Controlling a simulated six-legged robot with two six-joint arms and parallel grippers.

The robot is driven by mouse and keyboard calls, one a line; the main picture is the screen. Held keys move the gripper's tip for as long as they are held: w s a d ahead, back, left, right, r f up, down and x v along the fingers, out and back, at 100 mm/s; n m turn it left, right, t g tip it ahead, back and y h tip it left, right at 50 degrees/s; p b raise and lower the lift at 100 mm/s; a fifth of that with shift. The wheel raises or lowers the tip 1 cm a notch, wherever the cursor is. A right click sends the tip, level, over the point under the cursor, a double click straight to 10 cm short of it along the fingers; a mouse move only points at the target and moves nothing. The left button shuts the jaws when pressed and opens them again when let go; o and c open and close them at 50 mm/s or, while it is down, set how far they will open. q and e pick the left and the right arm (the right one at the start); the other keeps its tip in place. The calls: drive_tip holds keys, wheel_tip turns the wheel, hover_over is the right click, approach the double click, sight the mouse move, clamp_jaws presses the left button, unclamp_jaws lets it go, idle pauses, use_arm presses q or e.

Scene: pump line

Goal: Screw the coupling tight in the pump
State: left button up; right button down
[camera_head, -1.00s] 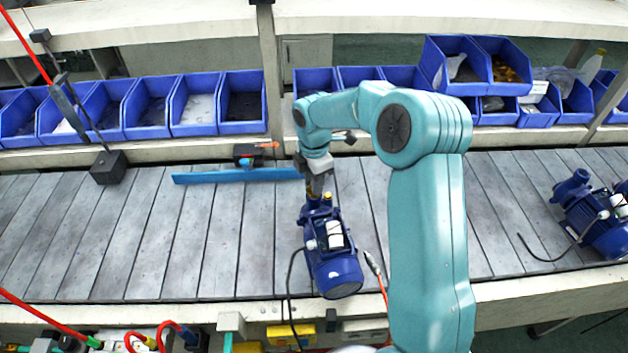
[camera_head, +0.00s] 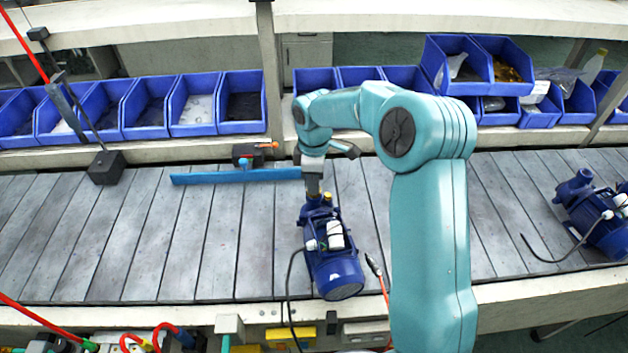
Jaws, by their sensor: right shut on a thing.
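A blue pump (camera_head: 333,262) lies on the grey slatted conveyor in the middle of the view, its motor end toward me. My right gripper (camera_head: 313,190) points down at the pump's far end, directly over its port. It is shut on the coupling, which is mostly hidden between the fingers and the pump. A small yellow part (camera_head: 327,197) shows just right of the fingers. How deep the coupling sits in the port cannot be seen. My left gripper is not in view.
A second blue pump (camera_head: 600,222) lies at the right on the conveyor. A blue bar (camera_head: 235,176) lies left of my right gripper. Blue bins (camera_head: 194,104) line the shelf behind.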

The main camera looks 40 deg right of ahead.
drive_tip(key=c, duration=1)
unclamp_jaws()
drive_tip(key=shift+c, duration=0.2)
drive_tip(key=shift+r+n+p, duration=0.1)
drive_tip(key=shift+n+p, duration=0.2)
drive_tip(key=shift+n, duration=1.5)
drive_tip(key=n+p, duration=0.1)
drive_tip(key=n, duration=0.1)
drive_tip(key=shift+n, duration=0.7)
